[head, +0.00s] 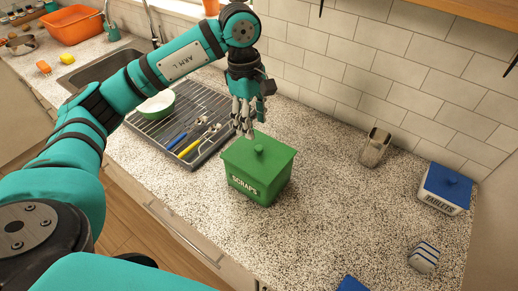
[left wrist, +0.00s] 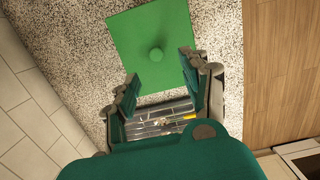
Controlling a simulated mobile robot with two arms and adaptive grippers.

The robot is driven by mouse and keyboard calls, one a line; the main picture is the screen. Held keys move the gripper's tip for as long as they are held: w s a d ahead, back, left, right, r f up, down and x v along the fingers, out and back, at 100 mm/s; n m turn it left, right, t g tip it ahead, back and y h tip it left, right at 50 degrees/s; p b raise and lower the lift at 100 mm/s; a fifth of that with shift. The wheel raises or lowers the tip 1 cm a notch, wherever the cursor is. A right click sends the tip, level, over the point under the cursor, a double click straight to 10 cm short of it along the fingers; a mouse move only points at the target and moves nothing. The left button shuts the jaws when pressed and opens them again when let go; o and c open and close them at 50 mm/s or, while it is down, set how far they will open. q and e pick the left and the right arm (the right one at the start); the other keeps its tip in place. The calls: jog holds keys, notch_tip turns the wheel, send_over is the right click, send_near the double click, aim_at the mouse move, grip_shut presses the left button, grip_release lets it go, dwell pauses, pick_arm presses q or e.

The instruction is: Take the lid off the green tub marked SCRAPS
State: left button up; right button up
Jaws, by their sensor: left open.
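The green tub marked SCRAPS (head: 257,183) stands on the speckled counter in the middle of the head view. Its green lid (head: 240,153) is on it, with a round knob (head: 259,150) in the centre. The lid (left wrist: 135,32) and knob (left wrist: 156,54) also show in the left wrist view. My left gripper (head: 243,130) points down just behind the tub, above its far edge. In the left wrist view the left gripper (left wrist: 160,68) is open and empty, its fingers apart, with the knob beyond the fingertips. My right gripper is not in view.
A drying rack (head: 160,135) with a green bowl (head: 157,105) and utensils lies left of the tub. A blue-lidded TABLETS box (head: 440,200), a metal scoop (head: 375,147) and a striped item (head: 424,257) stand to the right. The counter between is clear.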

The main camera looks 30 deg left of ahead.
aim_at(259, 148)
pick_arm(q)
jog(key=f, duration=0.3)
jog(key=shift+s+d+p, duration=0.15)
jog(key=shift+d+p, duration=0.05)
jog(key=shift+p, duration=0.15)
jog(key=f+p, duration=0.2)
jog(key=f, duration=0.1)
jog(key=f+p, duration=0.1)
jog(key=shift+w+d+f, duration=0.3)
jog(key=shift+w+d, duration=0.05)
jog(key=shift+f, duration=0.3)
grip_shut()
